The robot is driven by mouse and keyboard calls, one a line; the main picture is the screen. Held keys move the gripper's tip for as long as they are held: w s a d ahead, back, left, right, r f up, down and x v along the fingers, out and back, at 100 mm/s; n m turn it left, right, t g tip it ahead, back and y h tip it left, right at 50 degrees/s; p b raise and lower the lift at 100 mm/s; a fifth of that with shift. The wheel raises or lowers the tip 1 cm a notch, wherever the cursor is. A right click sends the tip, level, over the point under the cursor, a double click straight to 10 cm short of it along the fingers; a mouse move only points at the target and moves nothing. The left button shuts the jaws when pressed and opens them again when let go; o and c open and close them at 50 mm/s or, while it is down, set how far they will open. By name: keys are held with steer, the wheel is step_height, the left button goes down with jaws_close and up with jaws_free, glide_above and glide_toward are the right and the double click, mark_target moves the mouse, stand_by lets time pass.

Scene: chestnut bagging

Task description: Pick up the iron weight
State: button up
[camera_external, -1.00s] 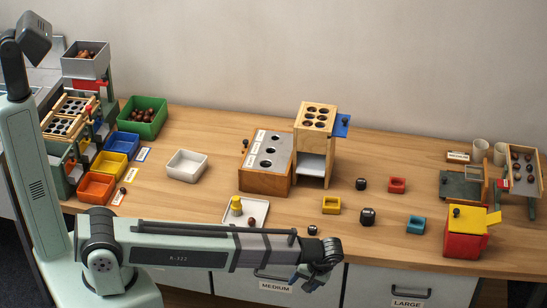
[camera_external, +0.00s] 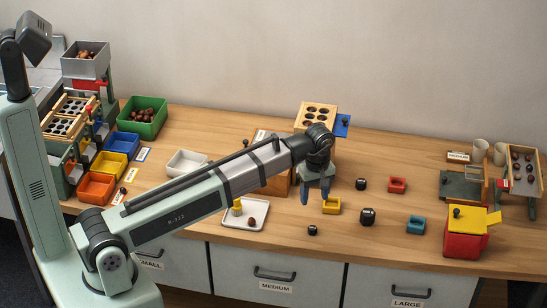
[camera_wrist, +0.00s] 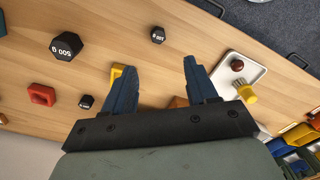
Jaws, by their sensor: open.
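Three black iron weights lie on the table. The largest (camera_external: 367,216) is marked 500 g, and it also shows in the wrist view at upper left (camera_wrist: 67,45). A smaller weight (camera_external: 361,184) stands behind it, at left in the wrist view (camera_wrist: 86,102). The smallest-looking weight (camera_external: 312,230) is near the front edge; in the wrist view it is at top centre (camera_wrist: 158,35). My gripper (camera_external: 315,197) is open and empty above the table, left of the 500 g weight. In the wrist view its fingers (camera_wrist: 160,70) are apart with bare wood between them.
A yellow frame (camera_external: 331,207) is beside my fingers, partly hidden by one in the wrist view. Red (camera_external: 397,185) and teal (camera_external: 415,225) frames lie to the right. A white tray (camera_external: 231,222) holds a yellow piece and a chestnut. A wooden holed stand (camera_external: 315,115) is behind my gripper.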

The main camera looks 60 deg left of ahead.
steer(key=a, duration=0.1)
glide_above(312, 227)
steer(key=f, duration=0.7)
steer(key=shift+a+f, duration=0.3)
steer(key=shift+a, duration=0.1)
steer(key=shift+d+f, duration=0.2)
steer(key=shift+f, duration=1.1)
steer(key=shift+d+f, duration=0.15)
steer(key=shift+f, duration=1.15)
steer(key=shift+c, duration=0.4)
jaws_close()
